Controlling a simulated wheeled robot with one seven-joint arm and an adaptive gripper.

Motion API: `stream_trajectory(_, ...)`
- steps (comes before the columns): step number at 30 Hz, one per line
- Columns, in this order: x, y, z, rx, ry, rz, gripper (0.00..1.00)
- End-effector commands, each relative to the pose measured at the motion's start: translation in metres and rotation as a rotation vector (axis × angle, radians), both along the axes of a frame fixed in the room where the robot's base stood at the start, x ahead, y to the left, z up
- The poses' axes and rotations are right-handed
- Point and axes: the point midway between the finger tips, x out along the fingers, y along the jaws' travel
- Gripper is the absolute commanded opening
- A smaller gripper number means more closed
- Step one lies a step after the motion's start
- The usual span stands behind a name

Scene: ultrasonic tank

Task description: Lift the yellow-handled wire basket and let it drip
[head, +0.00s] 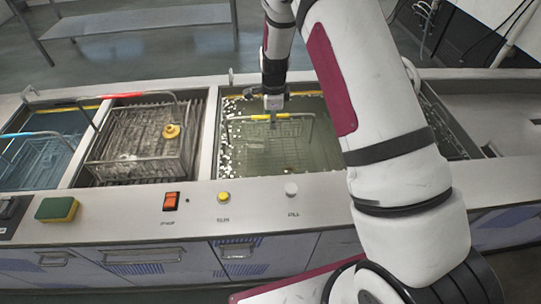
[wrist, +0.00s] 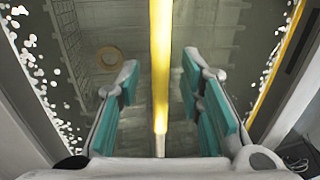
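The yellow handle (head: 290,116) belongs to a wire basket (head: 262,140) that sits in the cloudy liquid of the tank with white foam along its left edge. The basket's mesh shows faintly under the surface, and a ring-shaped thing (wrist: 109,57) shows below in the wrist view. My gripper (head: 272,119) is over the handle. In the wrist view the yellow bar (wrist: 160,70) runs between the two teal-padded fingers. There are gaps on both sides, so the fingers are open and not closed on it.
A red-handled basket (head: 140,150) stands in the tank to the left, and a blue-handled basket (head: 40,155) in the far-left tank. The front ledge holds a sponge (head: 56,209), a red switch (head: 171,201) and buttons. Metal tank rims (head: 209,140) border the basket's tank.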

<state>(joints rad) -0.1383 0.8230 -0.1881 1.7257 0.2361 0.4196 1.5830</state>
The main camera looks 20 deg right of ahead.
Motion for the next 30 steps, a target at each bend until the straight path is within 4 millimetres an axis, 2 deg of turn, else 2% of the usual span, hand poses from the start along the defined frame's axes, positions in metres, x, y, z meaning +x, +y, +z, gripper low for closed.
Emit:
stream_trajectory(5, 0.0, 0.0, 0.0, 0.0, -0.001, 0.0, 0.34)
stream_trajectory(9, 0.0, 0.0, 0.0, 0.0, -0.001, 0.0, 0.02)
stream_trajectory(10, 0.0, 0.0, 0.0, 0.0, -0.001, 0.0, 0.0)
stream_trajectory(23, 0.002, 0.0, 0.006, 0.0, -0.005, 0.0, 0.0)
stream_trajectory(30, 0.003, 0.001, 0.04, -0.001, -0.008, 0.001, 0.0)
